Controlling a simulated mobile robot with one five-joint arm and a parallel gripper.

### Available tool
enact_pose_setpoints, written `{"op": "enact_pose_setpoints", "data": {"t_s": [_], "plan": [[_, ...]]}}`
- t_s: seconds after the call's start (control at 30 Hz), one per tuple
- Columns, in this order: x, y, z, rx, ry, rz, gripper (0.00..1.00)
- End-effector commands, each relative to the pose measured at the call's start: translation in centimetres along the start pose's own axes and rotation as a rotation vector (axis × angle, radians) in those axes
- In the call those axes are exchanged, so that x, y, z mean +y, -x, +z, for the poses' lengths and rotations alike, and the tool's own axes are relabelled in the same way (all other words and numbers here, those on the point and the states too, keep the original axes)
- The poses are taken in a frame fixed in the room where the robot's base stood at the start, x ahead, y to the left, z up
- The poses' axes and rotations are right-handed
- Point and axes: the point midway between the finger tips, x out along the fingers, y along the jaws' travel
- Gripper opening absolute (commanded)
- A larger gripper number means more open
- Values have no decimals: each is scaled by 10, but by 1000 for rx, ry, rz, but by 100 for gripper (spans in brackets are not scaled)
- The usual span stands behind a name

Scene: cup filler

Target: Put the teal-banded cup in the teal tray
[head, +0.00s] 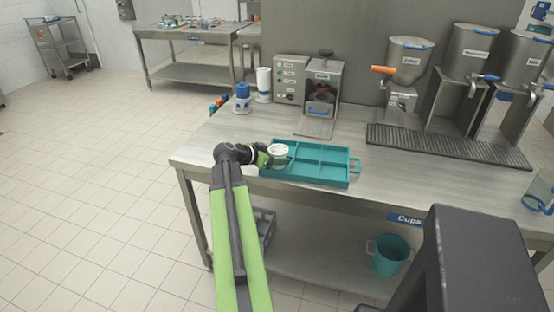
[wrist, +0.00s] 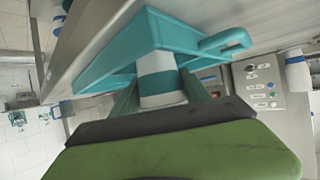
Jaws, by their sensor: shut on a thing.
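The teal-banded cup (head: 278,150) is white and sits at the left end of the teal tray (head: 325,180) in the head view. In the wrist view the cup (wrist: 157,64) shows its teal band between white parts, with the tray (wrist: 118,52) behind it. My gripper (head: 266,157) is shut on the cup from the left side. The cup looks upright over the tray's left compartments. I cannot tell whether its base touches the tray floor.
The steel table (head: 220,150) carries the tray near its front edge. Behind are a control box (head: 290,78), a sealing machine (head: 321,92) and blue and white bottles (head: 242,97). Dispensers stand over a dark drip grate (head: 445,147) at right. A teal bucket (head: 390,257) is on the lower shelf.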

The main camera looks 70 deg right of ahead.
Motion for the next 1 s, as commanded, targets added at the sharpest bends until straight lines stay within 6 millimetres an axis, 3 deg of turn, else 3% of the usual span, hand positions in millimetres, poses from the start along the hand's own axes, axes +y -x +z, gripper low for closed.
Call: {"op": "enact_pose_setpoints", "data": {"t_s": [0.63, 0.67, 0.83, 1.0], "plan": [[0, -2, 6, 0, 1, -1, 11], [0, -2, 5, 0, 1, -1, 56], [0, -2, 5, 0, 1, -1, 79], [0, -2, 5, 0, 0, -1, 79]]}}
